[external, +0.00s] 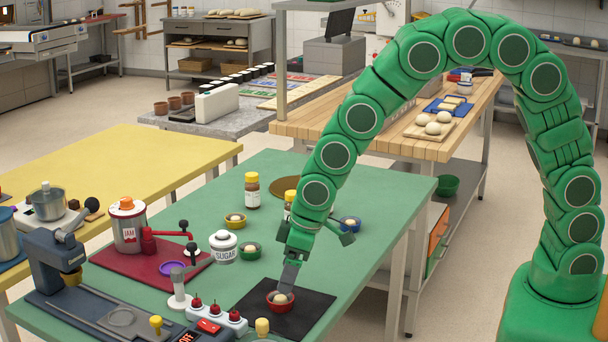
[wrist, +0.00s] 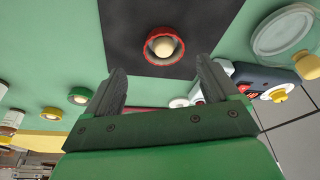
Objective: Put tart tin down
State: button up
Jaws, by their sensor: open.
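A small red tart tin (external: 281,307) with a pale ball of dough in it stands upright on a black mat (external: 312,302) at the front of the green table. In the wrist view the red tin (wrist: 151,57) lies on the mat (wrist: 120,30), just beyond my fingertips and roughly centred between them. My gripper (external: 289,287) points down right at the tin in the external view, and it partly overlaps the tin's far rim. In the wrist view the fingers (wrist: 161,68) are apart with nothing between them. I cannot tell whether a finger touches the tin.
Yellow (external: 235,221), green (external: 249,252) and blue (external: 349,224) tins stand further back on the green table (external: 225,280). The mat's right part is bare.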

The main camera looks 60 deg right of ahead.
aim_at(280, 302)
jog(key=shift+s+a+x, duration=0.1)
jog(key=shift+a+x, duration=0.05)
jog(key=shift+x, duration=1)
jog(key=shift+s+a+x, duration=0.1)
jog(key=shift+s+x, duration=0.05)
jog(key=shift+x, duration=1)
jog(key=shift+w+f, duration=0.2)
jog(key=shift+f, duration=0.3)
jog(key=shift+c, duration=0.5)
jog(key=c, duration=1.1)
jog(key=shift+r, duration=0.15)
